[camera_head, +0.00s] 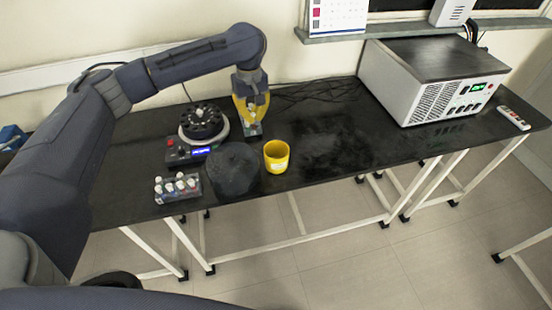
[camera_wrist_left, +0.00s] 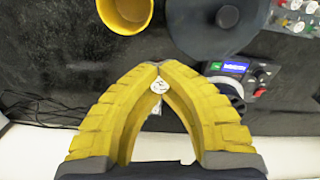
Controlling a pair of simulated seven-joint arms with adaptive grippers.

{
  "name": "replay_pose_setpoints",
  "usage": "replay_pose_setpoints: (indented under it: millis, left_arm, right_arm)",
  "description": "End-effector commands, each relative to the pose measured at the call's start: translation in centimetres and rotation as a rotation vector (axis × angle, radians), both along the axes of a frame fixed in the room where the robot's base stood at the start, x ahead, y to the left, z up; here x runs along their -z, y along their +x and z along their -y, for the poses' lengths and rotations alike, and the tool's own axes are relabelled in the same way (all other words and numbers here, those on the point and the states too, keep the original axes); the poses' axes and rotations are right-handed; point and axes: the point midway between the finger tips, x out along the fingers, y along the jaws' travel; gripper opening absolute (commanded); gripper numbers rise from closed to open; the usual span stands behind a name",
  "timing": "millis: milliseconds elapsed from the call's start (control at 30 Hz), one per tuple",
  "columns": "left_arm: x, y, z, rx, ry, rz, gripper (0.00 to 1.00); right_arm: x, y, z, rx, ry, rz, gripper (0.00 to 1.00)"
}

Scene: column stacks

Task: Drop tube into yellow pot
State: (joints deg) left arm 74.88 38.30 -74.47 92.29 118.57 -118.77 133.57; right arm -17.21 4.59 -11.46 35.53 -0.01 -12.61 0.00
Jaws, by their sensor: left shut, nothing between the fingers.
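The yellow pot (camera_head: 276,157) stands upright near the table's front edge; it also shows at the top of the left wrist view (camera_wrist_left: 125,14). My left gripper (camera_head: 252,124) is beyond it and slightly left, pointing down close to the table beside the centrifuge. In the left wrist view its yellow fingers (camera_wrist_left: 158,66) meet at the tips, with nothing gripped. A small white-capped piece, seemingly a tube (camera_wrist_left: 160,86), shows right by the fingertips; I cannot tell whether it touches them. Several capped tubes stand in a rack (camera_head: 178,194). My right gripper is not in view.
A centrifuge (camera_head: 203,122) with a black rotor stands left of the gripper. A dark round lid (camera_head: 232,169) lies between rack and pot. A large grey instrument (camera_head: 430,85) and a remote-like device (camera_head: 514,118) are at the right. Cables lie behind; the table's middle is clear.

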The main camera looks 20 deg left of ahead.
Motion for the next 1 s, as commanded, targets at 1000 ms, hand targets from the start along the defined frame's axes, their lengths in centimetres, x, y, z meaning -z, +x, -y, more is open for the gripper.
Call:
replay_pose_setpoints:
  millis: [1000]
  left_arm:
    - [6.5,-2.2,6.3,0.307,-0.001,-0.001,0.0]
  right_arm:
    - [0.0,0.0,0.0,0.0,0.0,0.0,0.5]
